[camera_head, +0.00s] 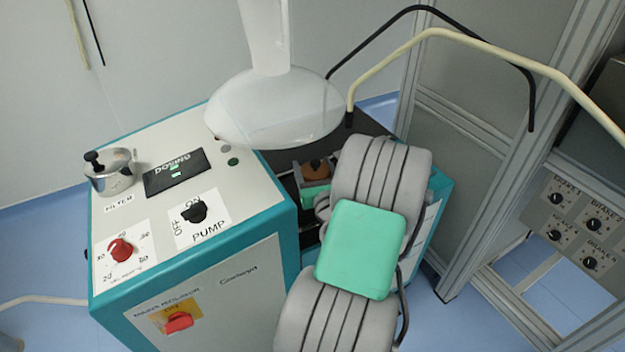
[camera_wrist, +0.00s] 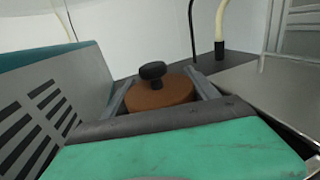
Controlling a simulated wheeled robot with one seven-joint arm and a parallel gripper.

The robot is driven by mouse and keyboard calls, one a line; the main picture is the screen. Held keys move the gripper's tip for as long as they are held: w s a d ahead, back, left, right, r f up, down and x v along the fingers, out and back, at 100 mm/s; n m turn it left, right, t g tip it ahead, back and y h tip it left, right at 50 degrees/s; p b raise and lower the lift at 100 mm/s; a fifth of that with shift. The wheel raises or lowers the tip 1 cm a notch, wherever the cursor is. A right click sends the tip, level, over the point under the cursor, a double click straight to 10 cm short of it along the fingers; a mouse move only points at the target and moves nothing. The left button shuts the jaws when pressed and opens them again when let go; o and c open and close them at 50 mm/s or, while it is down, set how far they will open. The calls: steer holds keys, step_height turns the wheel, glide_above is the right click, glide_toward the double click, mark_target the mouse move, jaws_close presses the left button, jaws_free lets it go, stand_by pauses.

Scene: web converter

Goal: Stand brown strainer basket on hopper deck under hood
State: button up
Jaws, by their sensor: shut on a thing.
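The brown strainer basket (camera_wrist: 160,92) has a round brown top with a black knob and sits between my gripper's two grey fingers in the wrist view. It also shows, small and partly hidden by my arm, in the head view (camera_head: 316,169). My gripper (camera_wrist: 160,88) is shut on the basket. The white hood (camera_head: 275,108) hangs just above and to the left of the basket in the head view. The dark hopper deck (camera_head: 366,126) lies behind the basket, partly covered by the hood and my arm. The basket's underside is hidden, so I cannot tell whether it touches the deck.
The teal-and-white machine cabinet (camera_head: 235,271) stands left, with a metal filter pot (camera_head: 108,171) and knobs on top. A vented grey panel (camera_wrist: 45,112) rises close to the left of my gripper. A cream hose (camera_head: 480,44) and black hose (camera_head: 386,29) arch behind the deck.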

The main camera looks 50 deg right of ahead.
steer(key=shift+f, duration=0.95)
steer(key=shift+f, duration=0.2)
steer(key=o, duration=1.5)
